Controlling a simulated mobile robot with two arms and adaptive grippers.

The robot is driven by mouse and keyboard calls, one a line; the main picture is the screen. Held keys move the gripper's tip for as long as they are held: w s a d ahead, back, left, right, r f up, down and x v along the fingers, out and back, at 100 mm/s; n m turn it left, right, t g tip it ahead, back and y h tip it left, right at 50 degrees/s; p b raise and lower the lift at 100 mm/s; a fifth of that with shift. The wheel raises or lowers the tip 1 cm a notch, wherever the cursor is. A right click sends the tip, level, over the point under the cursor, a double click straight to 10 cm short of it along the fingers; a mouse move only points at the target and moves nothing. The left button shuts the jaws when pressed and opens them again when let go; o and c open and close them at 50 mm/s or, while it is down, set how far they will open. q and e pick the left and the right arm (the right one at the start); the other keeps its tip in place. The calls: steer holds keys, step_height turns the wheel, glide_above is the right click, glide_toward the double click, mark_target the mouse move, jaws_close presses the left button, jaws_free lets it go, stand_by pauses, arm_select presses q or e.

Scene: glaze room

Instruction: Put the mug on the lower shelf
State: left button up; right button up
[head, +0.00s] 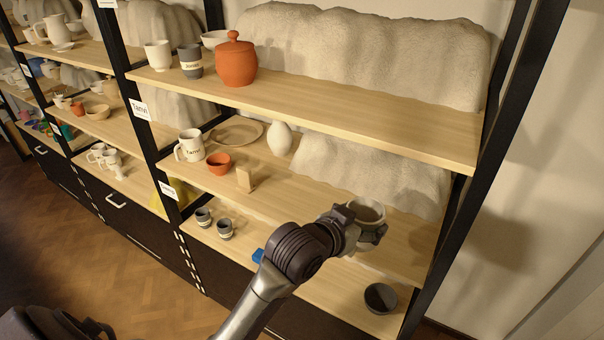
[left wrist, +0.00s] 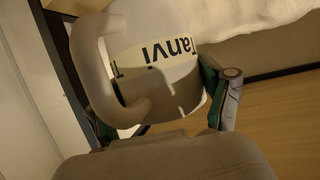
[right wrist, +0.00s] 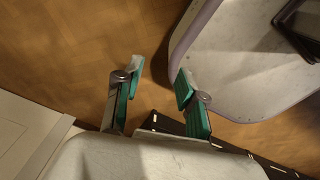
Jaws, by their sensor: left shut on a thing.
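My left gripper (head: 357,228) is shut on a white mug (head: 368,212) at the right end of the middle shelf. In the left wrist view the mug (left wrist: 160,75) has its handle at left and a pale band lettered "Tanvi". Its base is hidden in the head view, so I cannot tell whether it touches the shelf. The lower shelf (head: 325,288) lies below, partly hidden by my left arm. My right gripper (right wrist: 160,82) is open and empty above the wood floor.
A dark grey bowl (head: 380,298) stands at the lower shelf's right end. Two small cups (head: 214,222) stand at its left, with a blue item (head: 257,255) near its middle. Another white mug (head: 190,146) and a terracotta bowl (head: 219,163) are on the middle shelf (head: 300,200). A black post (head: 468,200) bounds the right.

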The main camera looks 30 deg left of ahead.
mark_target(357, 199)
arm_select(q)
steer(key=w, duration=0.1)
steer(key=r, duration=0.1)
steer(key=w+r, duration=0.1)
steer(key=shift+w+a+r+h, duration=0.2)
steer(key=shift+w+a+h, duration=0.05)
steer(key=shift+w+h, duration=0.1)
steer(key=shift+w+a+f, duration=0.25)
steer(key=shift+w+a, duration=0.15)
steer(key=shift+w, duration=0.1)
steer(key=shift+w+a+f, duration=0.2)
steer(key=shift+w+a, duration=0.15)
steer(key=shift+w, duration=0.1)
steer(key=w+a+f, duration=0.1)
steer(key=w+f, duration=0.1)
steer(key=f, duration=0.1)
steer(key=w+a+f+p, duration=0.1)
steer(key=w+f, duration=0.2)
steer(key=w+a+f+p, duration=0.1)
steer(key=w+a+f, duration=0.1)
steer(key=w+f, duration=0.1)
steer(key=shift+w+a+f, duration=0.1)
steer(key=shift+w, duration=0.15)
steer(key=shift+f, duration=0.45)
steer(key=o, duration=1.3)
arm_select(e)
steer(key=a+r, duration=0.2)
steer(key=shift+w+a+r, duration=0.15)
steer(key=shift+a+r, duration=0.15)
steer(key=shift+a, duration=0.05)
